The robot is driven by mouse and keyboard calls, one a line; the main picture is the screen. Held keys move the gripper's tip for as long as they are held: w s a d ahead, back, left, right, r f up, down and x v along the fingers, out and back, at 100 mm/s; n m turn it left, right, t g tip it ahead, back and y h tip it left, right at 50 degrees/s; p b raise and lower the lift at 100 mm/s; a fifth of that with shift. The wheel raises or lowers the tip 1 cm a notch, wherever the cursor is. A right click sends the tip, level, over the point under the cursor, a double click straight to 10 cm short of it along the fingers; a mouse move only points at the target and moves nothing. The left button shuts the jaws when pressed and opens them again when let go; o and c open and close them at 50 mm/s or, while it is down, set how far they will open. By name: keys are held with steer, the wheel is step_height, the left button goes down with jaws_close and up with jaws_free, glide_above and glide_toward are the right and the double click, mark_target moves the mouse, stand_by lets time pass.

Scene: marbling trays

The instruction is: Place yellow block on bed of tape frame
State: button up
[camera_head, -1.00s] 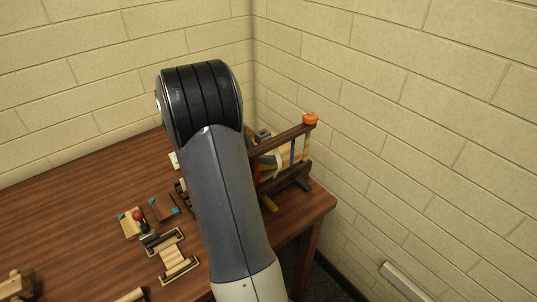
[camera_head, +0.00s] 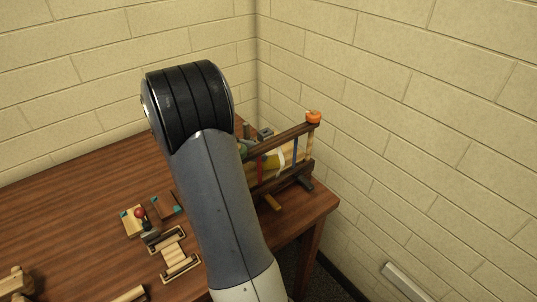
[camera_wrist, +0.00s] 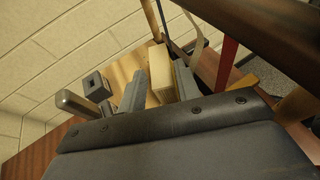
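The tape frame (camera_head: 278,146), a dark wooden frame with an orange knob, stands near the table's right edge in the head view. A bright yellow patch (camera_head: 272,161) and a pale strap show inside it; I cannot tell whether the patch is the yellow block. In the wrist view, my gripper (camera_wrist: 159,82) has its grey fingers on either side of a pale yellow block (camera_wrist: 160,69). The block is beside the dark frame rail (camera_wrist: 270,28). Whether both fingers touch it is unclear. My arm hides most of the gripper in the head view.
A grey block with a hole (camera_wrist: 96,84) is left of the fingers in the wrist view. A red-knobbed tool (camera_head: 140,212), teal-marked blocks (camera_head: 165,205) and a small slatted rack (camera_head: 175,252) lie left of my arm. Walls stand behind and right. The left tabletop is mostly clear.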

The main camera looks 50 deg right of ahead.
mark_target(273, 155)
steer(key=v, duration=0.7)
steer(key=x, duration=1.2)
steer(key=shift+s+d+f, duration=0.15)
steer(key=shift+f, duration=0.15)
steer(key=shift+w+a+r, duration=1.2)
steer(key=shift+a+r, duration=0.2)
steer(key=shift+r, duration=0.15)
